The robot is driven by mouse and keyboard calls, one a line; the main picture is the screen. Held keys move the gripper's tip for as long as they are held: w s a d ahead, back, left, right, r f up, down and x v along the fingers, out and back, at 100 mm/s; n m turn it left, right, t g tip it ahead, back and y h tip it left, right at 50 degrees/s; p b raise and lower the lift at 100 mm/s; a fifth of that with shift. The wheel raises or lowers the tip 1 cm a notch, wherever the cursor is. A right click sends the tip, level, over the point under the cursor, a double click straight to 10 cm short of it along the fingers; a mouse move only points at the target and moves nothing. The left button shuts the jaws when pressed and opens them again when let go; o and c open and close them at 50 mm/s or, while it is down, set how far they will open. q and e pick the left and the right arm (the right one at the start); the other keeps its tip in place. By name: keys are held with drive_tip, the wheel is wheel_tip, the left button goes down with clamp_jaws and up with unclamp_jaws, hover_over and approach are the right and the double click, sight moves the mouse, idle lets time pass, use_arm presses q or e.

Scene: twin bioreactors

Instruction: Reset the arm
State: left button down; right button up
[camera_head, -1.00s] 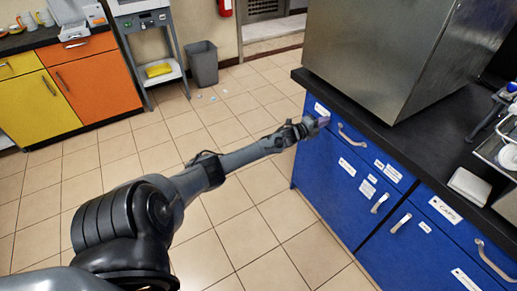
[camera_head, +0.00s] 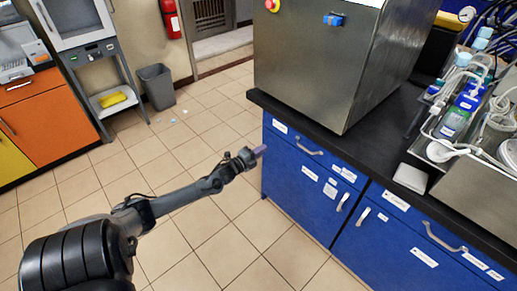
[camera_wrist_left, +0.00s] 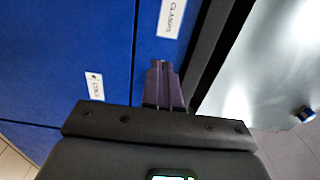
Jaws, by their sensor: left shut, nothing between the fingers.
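My left arm comes in from the lower left in the head view. Its gripper (camera_head: 258,152) is in front of the left end of the blue cabinet (camera_head: 300,185), near the counter's edge. In the left wrist view the gripper's purple fingers (camera_wrist_left: 163,85) are together with nothing between them. Blue cabinet fronts with white labels lie beyond them there. I cannot tell from these views how far the fingertips are from the cabinet. My right gripper is in neither view.
A large steel machine (camera_head: 305,70) stands on the black countertop (camera_head: 378,150). A steel tray with bottles and tubing (camera_head: 455,120) is at the right. A grey bin (camera_head: 156,86) stands by the wall. The tiled floor (camera_head: 215,215) around my left arm is clear.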

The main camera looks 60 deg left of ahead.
use_arm(q)
drive_tip(key=s+d+f+n+g+h+p, duration=0.1)
drive_tip(key=s+d+f+p, duration=0.2)
drive_tip(key=d, duration=0.6)
drive_tip(key=s+d+f+n+g+h+p, duration=0.1)
drive_tip(key=s+d+f, duration=0.25)
drive_tip(key=d, duration=0.55)
drive_tip(key=s+d+r+n+g+h+p, duration=0.1)
drive_tip(key=s+d+r+n+g+p, duration=0.15)
drive_tip(key=d, duration=0.85)
drive_tip(key=s+d+r+n+g+h+p, duration=0.1)
drive_tip(key=s+d+r+n+g, duration=0.2)
drive_tip(key=d, duration=0.7)
drive_tip(key=s+d+r+n+g, duration=0.55)
drive_tip(key=s+r, duration=0.35)
drive_tip(key=s, duration=0.2)
wheel_tip(320, 180, up, 38)
drive_tip(key=p, duration=3.7)
drive_tip(key=shift+s+a+f+g+h+p, duration=0.2)
drive_tip(key=shift+s+g+h+p, duration=0.1)
drive_tip(key=shift+g+p, duration=0.1)
